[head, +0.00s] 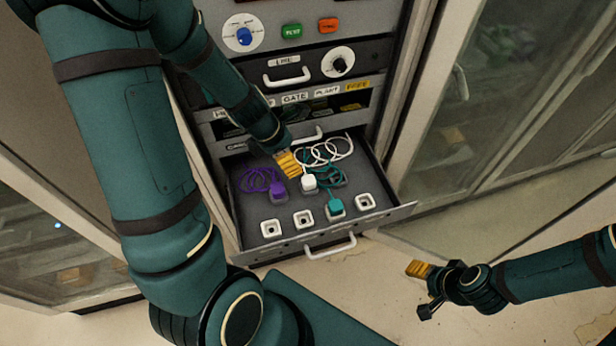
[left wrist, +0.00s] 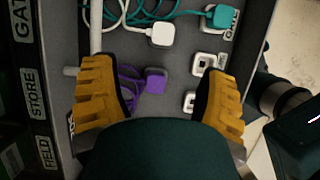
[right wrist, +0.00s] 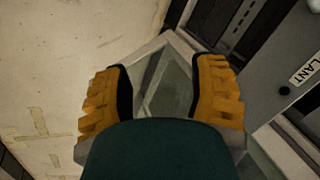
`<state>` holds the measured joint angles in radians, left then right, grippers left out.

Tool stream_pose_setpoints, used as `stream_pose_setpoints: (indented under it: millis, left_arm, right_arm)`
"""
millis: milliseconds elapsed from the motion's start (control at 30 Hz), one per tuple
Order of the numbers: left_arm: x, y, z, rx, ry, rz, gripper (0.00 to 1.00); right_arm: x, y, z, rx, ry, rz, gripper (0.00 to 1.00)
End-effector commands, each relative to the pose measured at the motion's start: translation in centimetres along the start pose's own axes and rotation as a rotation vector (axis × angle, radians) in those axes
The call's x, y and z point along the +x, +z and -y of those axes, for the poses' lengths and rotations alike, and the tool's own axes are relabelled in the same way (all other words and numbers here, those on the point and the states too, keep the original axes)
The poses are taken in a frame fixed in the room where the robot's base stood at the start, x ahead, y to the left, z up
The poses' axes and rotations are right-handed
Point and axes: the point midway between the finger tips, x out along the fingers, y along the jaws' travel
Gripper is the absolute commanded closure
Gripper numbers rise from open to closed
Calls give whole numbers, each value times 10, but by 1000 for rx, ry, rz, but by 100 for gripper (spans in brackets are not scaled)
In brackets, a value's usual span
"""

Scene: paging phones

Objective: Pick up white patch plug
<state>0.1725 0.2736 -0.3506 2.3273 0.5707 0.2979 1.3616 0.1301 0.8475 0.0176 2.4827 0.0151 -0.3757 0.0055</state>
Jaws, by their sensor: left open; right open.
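The white patch plug (head: 309,184) stands in the open drawer (head: 255,226), with its white coiled cord behind it. In the left wrist view the white plug (left wrist: 162,35) is ahead of the open fingers, near the top. My left gripper (head: 288,164) is over the drawer, just behind and left of the white plug in the head view. Its fingers (left wrist: 160,92) are open and empty in the left wrist view, with the purple plug (left wrist: 156,81) showing between them. My right gripper (head: 429,284) is open and empty, out to the right of the drawer.
A teal plug (head: 335,207) stands right of the white one, its cord close by. Several white sockets (head: 304,217) line the drawer's front. The drawer handle (head: 330,247) juts out. Above are a panel with a dial (head: 338,62) and another handle (head: 288,77).

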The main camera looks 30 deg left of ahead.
Motion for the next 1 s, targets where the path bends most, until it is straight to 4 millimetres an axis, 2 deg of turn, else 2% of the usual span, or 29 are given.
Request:
stream_pose_setpoints:
  millis: [100, 300, 400, 633, 833, 1000]
  left_arm:
    - [25, -3, 1, 0, -3, -2, 27]
    - [63, -3, 1, 0, -3, -2, 27]
    - [74, -2, 0, 1, -1, -2, 27]
    - [87, -2, 1, 2, -1, -1, 27]
    - [118, -6, 3, 1, -2, -2, 27]
    - [132, -4, 3, 1, 0, -1, 27]
  right_arm:
    - [15, 4, -6, -1, 2, 6, 42]
    - [32, 13, -12, -6, 0, 24, 42]
    - [37, 16, -14, -8, -1, 30, 42]
    - [42, 19, -16, -11, -2, 36, 42]
    - [58, 26, -22, -15, -4, 49, 42]
    - [62, 29, -23, -16, -4, 56, 42]
